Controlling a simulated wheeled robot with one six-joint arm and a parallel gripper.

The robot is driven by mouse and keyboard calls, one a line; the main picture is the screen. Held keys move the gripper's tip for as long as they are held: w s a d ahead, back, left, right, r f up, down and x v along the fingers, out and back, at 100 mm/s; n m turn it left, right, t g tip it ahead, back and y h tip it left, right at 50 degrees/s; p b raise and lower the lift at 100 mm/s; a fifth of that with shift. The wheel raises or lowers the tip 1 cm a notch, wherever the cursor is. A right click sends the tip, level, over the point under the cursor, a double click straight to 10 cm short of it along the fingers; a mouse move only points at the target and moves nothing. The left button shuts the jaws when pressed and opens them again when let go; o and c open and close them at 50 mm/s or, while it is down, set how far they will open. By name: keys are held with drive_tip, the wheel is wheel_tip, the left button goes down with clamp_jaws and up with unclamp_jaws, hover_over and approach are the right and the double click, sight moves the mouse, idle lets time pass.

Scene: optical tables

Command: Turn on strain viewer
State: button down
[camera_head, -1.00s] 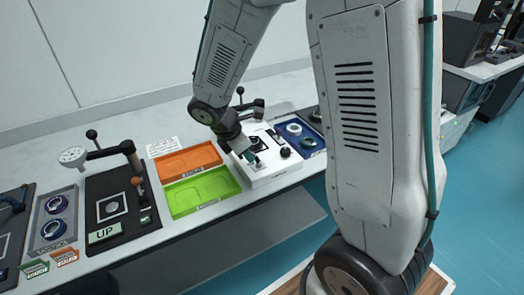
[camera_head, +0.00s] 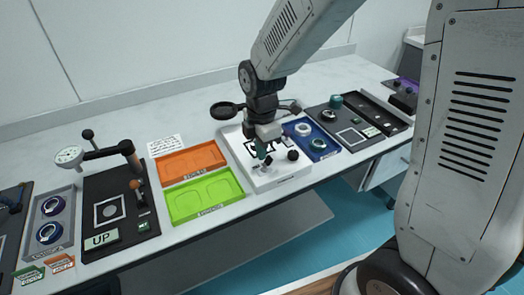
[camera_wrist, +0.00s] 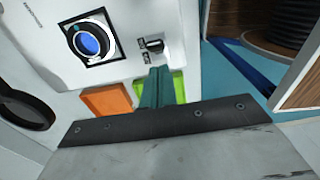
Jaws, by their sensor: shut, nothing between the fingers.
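The strain viewer is a white box (camera_head: 285,173) on the bench, with a black knob (camera_head: 293,155) at its right. In the wrist view, its white face (camera_wrist: 50,62) carries a round blue window (camera_wrist: 90,41) in a dark square frame. A small black switch (camera_wrist: 154,45) with dark lettering sits to the right of the window. My gripper (camera_head: 263,156) is low over the viewer, near the switch. In the wrist view, its teal fingers (camera_wrist: 157,76) are shut and empty, with the tips just below the switch; I cannot tell whether they touch it.
An orange tray (camera_head: 190,153) and a green tray (camera_head: 168,205) lie left of the viewer. A blue tray (camera_head: 325,151) with rings is to its right. A dark round lens (camera_head: 224,111) stands at its back left. A lever press (camera_head: 130,155) stands further left.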

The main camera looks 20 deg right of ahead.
drive_tip(key=shift+r, duration=0.35)
drive_tip(key=shift+a, duration=0.1)
drive_tip(key=shift+a+r, duration=0.2)
drive_tip(key=shift+a, duration=0.1)
wheel_tip(320, 180, up, 11)
drive_tip(key=shift+r, duration=0.1)
idle(0.5)
drive_tip(key=s+d+r+m, duration=0.1)
drive_tip(key=s+d+m, duration=0.2)
drive_tip(key=s+m, duration=0.3)
drive_tip(key=s+d+r+m+t, duration=0.1)
drive_tip(key=s+d+r+m, duration=0.1)
drive_tip(key=s+m, duration=0.5)
drive_tip(key=s+d+r+m, duration=0.1)
drive_tip(key=s+d+m, duration=0.3)
drive_tip(key=s, duration=0.5)
drive_tip(key=m, duration=0.2)
drive_tip(key=shift+s+d+r+m, duration=0.3)
drive_tip(key=shift+r+m, duration=0.05)
drive_tip(key=shift+m, duration=0.05)
